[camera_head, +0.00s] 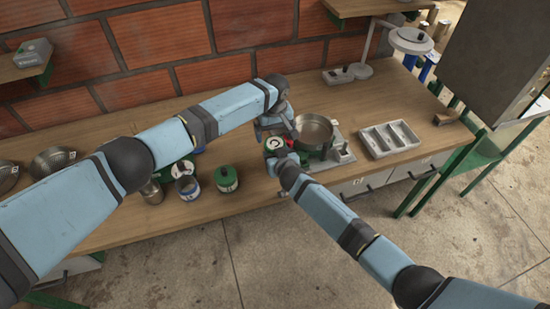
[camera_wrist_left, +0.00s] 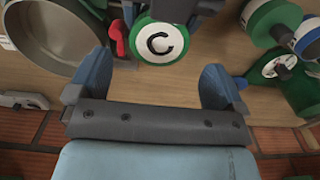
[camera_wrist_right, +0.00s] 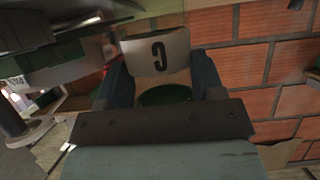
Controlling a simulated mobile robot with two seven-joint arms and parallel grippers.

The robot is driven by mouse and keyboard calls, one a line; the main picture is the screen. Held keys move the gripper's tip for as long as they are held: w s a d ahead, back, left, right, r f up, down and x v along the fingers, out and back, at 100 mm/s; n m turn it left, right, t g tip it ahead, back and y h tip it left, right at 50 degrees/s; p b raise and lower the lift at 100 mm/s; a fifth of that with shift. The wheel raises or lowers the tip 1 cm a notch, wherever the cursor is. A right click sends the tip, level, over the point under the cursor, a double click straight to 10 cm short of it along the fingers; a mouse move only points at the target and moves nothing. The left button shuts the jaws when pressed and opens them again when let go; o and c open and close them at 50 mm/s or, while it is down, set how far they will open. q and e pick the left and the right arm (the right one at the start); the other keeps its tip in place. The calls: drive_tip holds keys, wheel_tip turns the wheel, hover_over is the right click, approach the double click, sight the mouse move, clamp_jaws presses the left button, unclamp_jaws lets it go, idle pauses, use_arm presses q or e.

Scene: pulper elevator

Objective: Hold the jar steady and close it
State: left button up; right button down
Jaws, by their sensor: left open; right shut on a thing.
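A metal pan (camera_head: 313,133) stands close right of the jar, with a red piece (camera_wrist_left: 115,38) between them. A green tin (camera_head: 227,179) and a blue-labelled tin (camera_head: 187,188) stand left. A divided tray (camera_head: 390,138) lies farther right. The brick wall (camera_head: 220,35) is behind.

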sight(275, 143)
use_arm(q)
wheel_tip(275, 143, up, 4)
drive_tip(key=shift+f, duration=0.2)
drive_tip(key=shift+c, duration=0.4)
drive_tip(key=shift+f, duration=4.05)
